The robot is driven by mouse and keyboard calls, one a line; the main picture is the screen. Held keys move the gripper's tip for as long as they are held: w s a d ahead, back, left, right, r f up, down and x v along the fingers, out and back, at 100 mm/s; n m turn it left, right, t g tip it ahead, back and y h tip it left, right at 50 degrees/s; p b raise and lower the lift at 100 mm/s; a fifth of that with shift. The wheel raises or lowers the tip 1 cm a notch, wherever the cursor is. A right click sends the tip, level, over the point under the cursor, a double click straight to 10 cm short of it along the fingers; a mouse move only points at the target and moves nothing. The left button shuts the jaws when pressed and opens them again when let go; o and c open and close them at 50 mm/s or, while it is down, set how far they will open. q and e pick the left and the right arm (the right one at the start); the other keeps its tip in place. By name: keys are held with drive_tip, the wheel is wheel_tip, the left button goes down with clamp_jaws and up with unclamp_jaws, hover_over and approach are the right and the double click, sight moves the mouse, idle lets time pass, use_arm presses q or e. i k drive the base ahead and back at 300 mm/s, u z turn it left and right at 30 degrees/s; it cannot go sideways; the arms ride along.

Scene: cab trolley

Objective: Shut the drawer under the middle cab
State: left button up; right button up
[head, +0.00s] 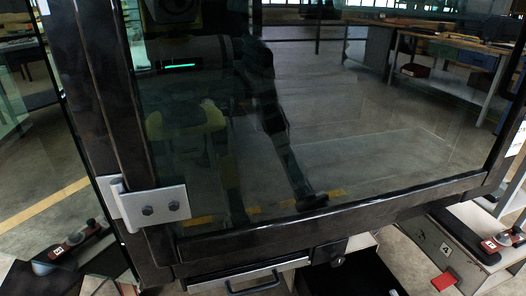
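The cab in front of me has a dark frame (330,222) around a large glass pane (370,150), with a metal hinge (158,206) at its lower left. Under its lower rail a pale drawer front (220,284) with a dark bar handle (254,284) shows, cut off by the bottom edge. To its right is a dark, open-looking box (355,277); I cannot tell whether it belongs to the same drawer. Neither gripper shows directly. The glass mirrors a dark arm and a green light strip, which seem to be reflections of me.
A small dark latch (331,252) hangs under the rail. Red-and-dark fittings stand low at the left (72,243) and right (500,243). A red block (443,281) is at lower right. Benches (440,65) appear at upper right, through or mirrored in the glass.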

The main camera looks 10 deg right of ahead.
sight(363, 272)
drive_tip(key=k, duration=1)
